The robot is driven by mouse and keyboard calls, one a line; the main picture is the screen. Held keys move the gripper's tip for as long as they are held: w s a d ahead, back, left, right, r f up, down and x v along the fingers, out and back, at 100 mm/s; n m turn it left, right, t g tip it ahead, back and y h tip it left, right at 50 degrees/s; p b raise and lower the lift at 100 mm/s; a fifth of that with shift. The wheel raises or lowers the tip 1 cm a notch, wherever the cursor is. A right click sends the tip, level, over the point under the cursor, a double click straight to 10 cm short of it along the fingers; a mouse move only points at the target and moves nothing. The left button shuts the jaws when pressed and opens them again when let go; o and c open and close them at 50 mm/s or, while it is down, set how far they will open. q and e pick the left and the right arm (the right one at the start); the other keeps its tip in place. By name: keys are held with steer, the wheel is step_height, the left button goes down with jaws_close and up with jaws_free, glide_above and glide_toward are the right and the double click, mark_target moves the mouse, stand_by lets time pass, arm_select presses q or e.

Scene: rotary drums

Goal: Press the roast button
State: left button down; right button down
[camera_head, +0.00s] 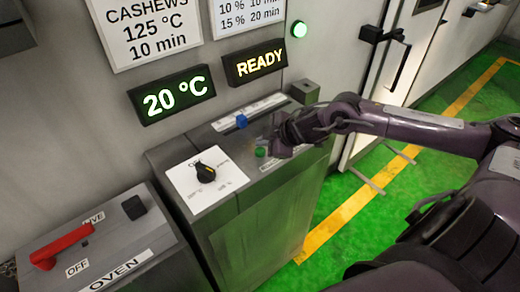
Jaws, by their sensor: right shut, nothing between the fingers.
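The control box (222,185) stands against the wall and carries a black knob (206,172) on a white dial plate, a blue button (242,120) and a green button (260,152). The labels beside the buttons are too small or covered to read, so I cannot tell which is the roast button. My right gripper (275,147) is shut and empty, over the right part of the box top. Its fingertips are close to the green button, just right of it; contact cannot be told. It hides part of the panel. My left gripper is not in view.
An oven box (118,232) with a red lever (62,246) stands at the lower left. Doors with black handles are at the right. Green floor with yellow lines lies beyond.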

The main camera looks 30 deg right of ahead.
mark_target(264, 152)
steer(key=shift+f, duration=0.15)
stand_by(0.6)
steer(key=shift+f, duration=0.3)
steer(key=shift+f+b, duration=0.35)
steer(key=shift+f, duration=0.2)
stand_by(0.8)
steer(key=shift+r, duration=0.1)
steer(key=shift+r+p, duration=0.85)
steer(key=shift+p, duration=0.2)
steer(key=shift+r, duration=0.1)
step_height(264, 152, up, 5)
steer(key=p, duration=0.5)
